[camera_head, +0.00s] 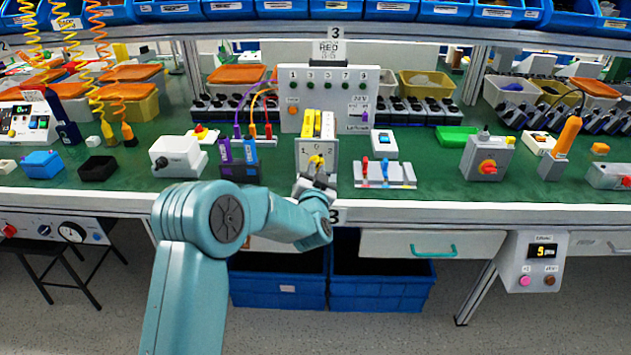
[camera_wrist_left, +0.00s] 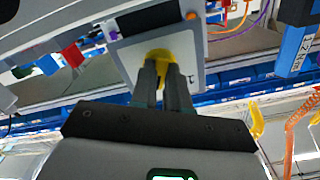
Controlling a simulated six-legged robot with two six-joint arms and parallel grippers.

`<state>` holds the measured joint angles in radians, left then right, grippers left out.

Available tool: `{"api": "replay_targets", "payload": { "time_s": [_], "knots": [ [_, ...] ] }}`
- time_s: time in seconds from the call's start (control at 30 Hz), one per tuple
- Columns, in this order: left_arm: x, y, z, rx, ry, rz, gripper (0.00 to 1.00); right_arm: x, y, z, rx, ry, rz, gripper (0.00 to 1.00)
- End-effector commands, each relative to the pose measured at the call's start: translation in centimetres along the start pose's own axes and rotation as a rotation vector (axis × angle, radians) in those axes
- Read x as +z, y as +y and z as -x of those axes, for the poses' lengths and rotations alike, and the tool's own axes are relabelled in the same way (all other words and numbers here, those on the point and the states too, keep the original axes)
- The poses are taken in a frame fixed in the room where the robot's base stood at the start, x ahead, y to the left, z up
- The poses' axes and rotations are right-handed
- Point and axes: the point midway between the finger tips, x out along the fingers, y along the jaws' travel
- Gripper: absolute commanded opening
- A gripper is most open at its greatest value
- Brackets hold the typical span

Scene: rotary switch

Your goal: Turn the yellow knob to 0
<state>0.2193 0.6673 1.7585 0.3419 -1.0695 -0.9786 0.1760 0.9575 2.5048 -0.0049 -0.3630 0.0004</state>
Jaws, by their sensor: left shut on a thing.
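The yellow knob (camera_head: 316,161) sits on the front of a light grey switch box (camera_head: 331,174) near the middle of the bench. Marks including 1 and 0 show on the box's face, partly hidden by the knob and gripper. My left gripper (camera_head: 318,178) reaches up to the knob from below. In the left wrist view, its two dark fingers (camera_wrist_left: 167,80) are shut on the yellow knob (camera_wrist_left: 159,56), one on each side. The box's pale face plate (camera_wrist_left: 128,60) appears tilted there. My right gripper is not in view.
A stand with red and blue levers (camera_head: 385,174) is just right of the switch box. Dark blocks with blue and purple parts (camera_head: 238,165) stand close on its left. A grey box with a red and yellow knob (camera_head: 487,157) is farther right.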

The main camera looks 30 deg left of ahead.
Motion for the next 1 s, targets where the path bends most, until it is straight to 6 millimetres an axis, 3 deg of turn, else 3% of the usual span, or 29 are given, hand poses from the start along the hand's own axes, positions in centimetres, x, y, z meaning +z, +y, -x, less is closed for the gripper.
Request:
{"api": "replay_targets", "payload": {
  "time_s": [0.1, 0.4, 1.0],
  "knots": [
    [0.5, 0.3, 0.0, 0.000, 0.003, 0.100, 0.00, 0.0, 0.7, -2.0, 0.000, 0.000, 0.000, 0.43],
    [0.3, 0.2, 0.0, 0.001, 0.001, 0.313, 0.00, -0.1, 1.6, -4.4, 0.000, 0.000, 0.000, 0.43],
    [0.0, 0.1, 0.0, 0.001, -0.001, 0.454, 0.00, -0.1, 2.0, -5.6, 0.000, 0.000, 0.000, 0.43]
  ]
}}
